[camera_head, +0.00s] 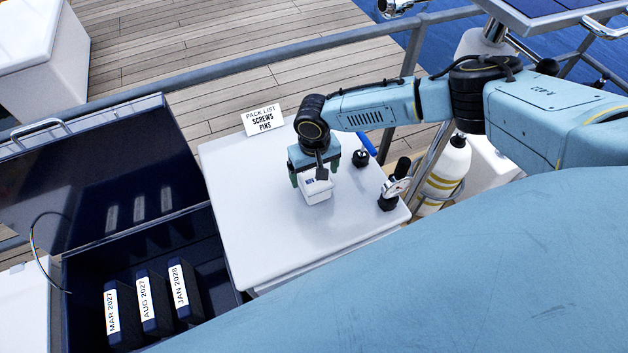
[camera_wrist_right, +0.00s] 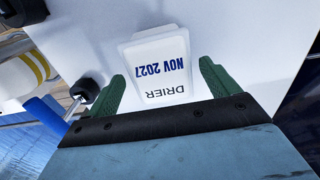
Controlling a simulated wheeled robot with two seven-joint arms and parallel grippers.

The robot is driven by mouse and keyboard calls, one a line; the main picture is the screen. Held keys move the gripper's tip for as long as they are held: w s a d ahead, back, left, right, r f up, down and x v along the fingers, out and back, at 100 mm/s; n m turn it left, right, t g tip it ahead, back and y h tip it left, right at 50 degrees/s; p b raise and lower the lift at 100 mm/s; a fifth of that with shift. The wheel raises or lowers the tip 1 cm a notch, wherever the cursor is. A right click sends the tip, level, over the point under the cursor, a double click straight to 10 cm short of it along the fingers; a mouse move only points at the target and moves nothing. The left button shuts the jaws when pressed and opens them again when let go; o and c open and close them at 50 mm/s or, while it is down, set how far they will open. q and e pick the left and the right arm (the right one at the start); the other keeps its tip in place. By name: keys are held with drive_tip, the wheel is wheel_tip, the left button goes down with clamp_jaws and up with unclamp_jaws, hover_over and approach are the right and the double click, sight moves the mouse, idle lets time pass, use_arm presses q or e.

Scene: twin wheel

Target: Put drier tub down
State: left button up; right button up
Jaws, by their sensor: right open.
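The drier tub (camera_head: 317,194) is a small white tub on the white tabletop (camera_head: 265,215), below my right gripper (camera_head: 315,177). In the right wrist view the tub (camera_wrist_right: 158,66) shows its label, "DRIER NOV 2027", upside down. The green fingers of my right gripper (camera_wrist_right: 162,76) are open, one on each side of the tub, with a visible gap at each side. The tub appears to rest on the tabletop; its underside is hidden. My left gripper is not in view.
A black knob (camera_head: 360,157), a blue marker-like stick (camera_head: 367,144) and a gauge (camera_head: 396,187) are to the right. An open dark case (camera_head: 220,268) holds dated black boxes (camera_head: 148,303) at left. The tabletop's front left is clear.

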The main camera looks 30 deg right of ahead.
drive_tip(key=shift+f, duration=0.85)
drive_tip(key=shift+c, duration=0.2)
drive_tip(key=shift+w+r, duration=0.1)
drive_tip(key=c, duration=1.4)
